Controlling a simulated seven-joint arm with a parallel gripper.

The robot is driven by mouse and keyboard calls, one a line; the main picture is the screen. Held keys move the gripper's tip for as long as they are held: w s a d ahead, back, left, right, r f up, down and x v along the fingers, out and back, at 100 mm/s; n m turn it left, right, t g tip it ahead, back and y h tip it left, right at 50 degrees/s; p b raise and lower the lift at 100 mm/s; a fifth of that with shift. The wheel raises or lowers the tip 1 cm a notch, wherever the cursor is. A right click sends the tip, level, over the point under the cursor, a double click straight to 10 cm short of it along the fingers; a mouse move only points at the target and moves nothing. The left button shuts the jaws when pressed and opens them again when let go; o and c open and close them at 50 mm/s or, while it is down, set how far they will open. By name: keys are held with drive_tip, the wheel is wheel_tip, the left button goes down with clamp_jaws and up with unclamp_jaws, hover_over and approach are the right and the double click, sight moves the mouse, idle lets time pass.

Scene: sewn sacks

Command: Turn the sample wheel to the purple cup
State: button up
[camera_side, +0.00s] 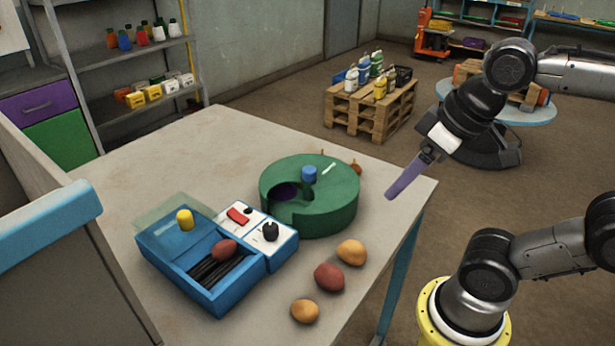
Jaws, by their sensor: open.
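The sample wheel (335,205) is a thick green disc on the table, with a blue knob (309,174) standing on top and a white line near its back edge. A cutout opens at its left front. A dark purple cup (286,192) shows in the cutout, partly hidden by the wheel's wall. My gripper (392,194) has long purple fingers pointing down and left. It is open and empty, in the air to the right of the wheel, near the table's right edge. The fingers overlap in this view, so the gap between them is hidden.
A blue box (160,262) with a clear lid, yellow knob, dark rods and a reddish lump stands left, joined to a white panel (255,222) with a red switch and black dial. Several lumps, including a red one (329,277), lie at front. The back left tabletop is clear.

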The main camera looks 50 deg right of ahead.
drive_tip(key=w+d+r+g, duration=0.1)
drive_tip(key=w+r, duration=0.5)
drive_tip(key=m+g, duration=0.2)
drive_tip(key=g, duration=0.2)
hover_over(309, 168)
wheel_tip(309, 168, down, 3)
wheel_tip(309, 168, down, 14)
drive_tip(key=shift+s+a+f, duration=0.1)
clamp_jaws()
idle(0.8)
